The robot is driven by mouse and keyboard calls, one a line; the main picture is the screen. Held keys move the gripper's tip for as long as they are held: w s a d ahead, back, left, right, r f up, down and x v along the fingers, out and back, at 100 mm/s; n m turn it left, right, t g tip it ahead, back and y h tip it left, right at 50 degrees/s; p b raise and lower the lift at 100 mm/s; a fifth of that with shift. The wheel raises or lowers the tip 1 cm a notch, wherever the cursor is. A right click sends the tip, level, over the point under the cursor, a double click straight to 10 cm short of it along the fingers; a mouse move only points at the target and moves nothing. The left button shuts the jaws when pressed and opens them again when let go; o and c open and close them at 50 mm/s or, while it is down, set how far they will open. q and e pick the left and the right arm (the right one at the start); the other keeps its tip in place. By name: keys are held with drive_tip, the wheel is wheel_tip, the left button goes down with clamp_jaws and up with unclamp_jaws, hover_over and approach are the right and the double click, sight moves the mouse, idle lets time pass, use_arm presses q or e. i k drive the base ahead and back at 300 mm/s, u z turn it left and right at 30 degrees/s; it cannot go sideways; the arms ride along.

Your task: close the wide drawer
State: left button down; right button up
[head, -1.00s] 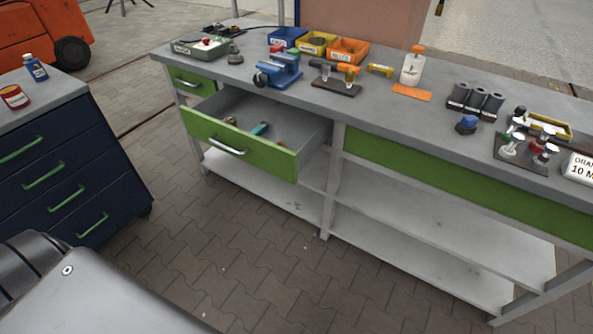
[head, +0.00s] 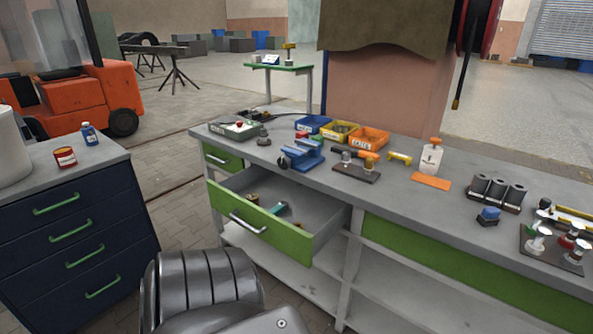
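The wide drawer (head: 262,222) has a green front with a silver bar handle (head: 247,223). It is pulled out from the grey workbench (head: 400,195), left of the middle. A few small items lie inside it, among them a teal-handled tool (head: 279,208) and a brownish piece (head: 252,198). A smaller green drawer (head: 222,157) to its left sits shut. Neither of my grippers shows in the head view; only a dark, rounded part of my own body is at the bottom, in front of the open drawer.
A dark blue cabinet (head: 75,238) with green handles stands at the left. The bench top carries a blue vise (head: 302,155), coloured bins (head: 340,132), a white bottle (head: 431,158) and grey cylinders (head: 497,188). Paved floor (head: 180,220) is open between cabinet and bench.

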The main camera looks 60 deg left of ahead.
sight(321, 215)
drive_tip(key=i, duration=1.05)
drive_tip(key=u, duration=1.4)
